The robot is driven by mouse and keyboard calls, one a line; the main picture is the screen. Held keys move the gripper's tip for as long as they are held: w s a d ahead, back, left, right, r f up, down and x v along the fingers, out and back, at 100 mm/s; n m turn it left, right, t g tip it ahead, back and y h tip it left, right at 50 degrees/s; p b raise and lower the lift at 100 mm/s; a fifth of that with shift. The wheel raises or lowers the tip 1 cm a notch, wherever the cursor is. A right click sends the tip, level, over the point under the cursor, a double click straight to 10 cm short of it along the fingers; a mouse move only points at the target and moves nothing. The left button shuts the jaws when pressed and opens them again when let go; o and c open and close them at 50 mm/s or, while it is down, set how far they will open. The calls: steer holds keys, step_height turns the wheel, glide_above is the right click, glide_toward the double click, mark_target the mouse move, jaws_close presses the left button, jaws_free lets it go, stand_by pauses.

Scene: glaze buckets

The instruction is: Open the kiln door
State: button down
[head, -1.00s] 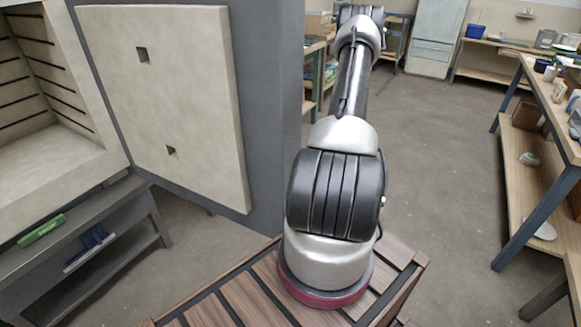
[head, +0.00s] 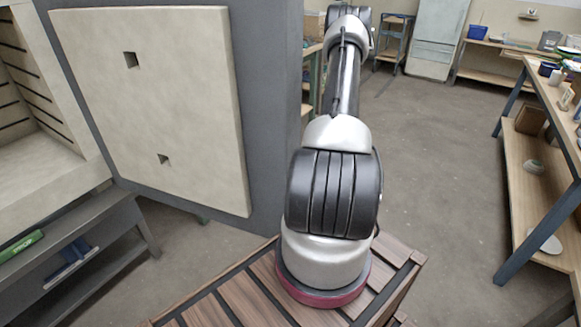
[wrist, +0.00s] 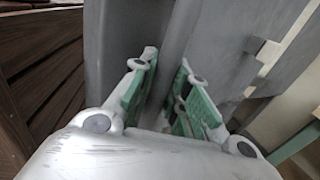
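The kiln door (head: 265,120) stands swung open in the head view, its cream inner panel (head: 160,100) facing me with two small square notches. The open kiln chamber (head: 45,150) shows at the left edge. In the head view my arm reaches away past the door's right edge, and my gripper is hidden. In the wrist view my gripper (wrist: 168,72) has its two green-padded fingers on either side of an upright grey bar, the door handle (wrist: 176,45), against a grey surface. The fingers stand close to the bar; contact is partly hidden.
A grey stand (head: 105,225) with a green item (head: 20,246) is below the chamber. A workbench (head: 540,150) with shelves runs along the right. A grey cabinet (head: 436,40) stands at the back. The floor (head: 440,170) between is clear.

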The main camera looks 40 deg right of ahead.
steer(key=c, duration=1.4)
jaws_free()
steer(key=shift+s, duration=0.1)
steer(key=shift+o, duration=0.2)
steer(key=s+d, duration=0.1)
steer(key=d, duration=1.1)
steer(key=shift+s, duration=0.3)
steer(key=shift+d, duration=0.1)
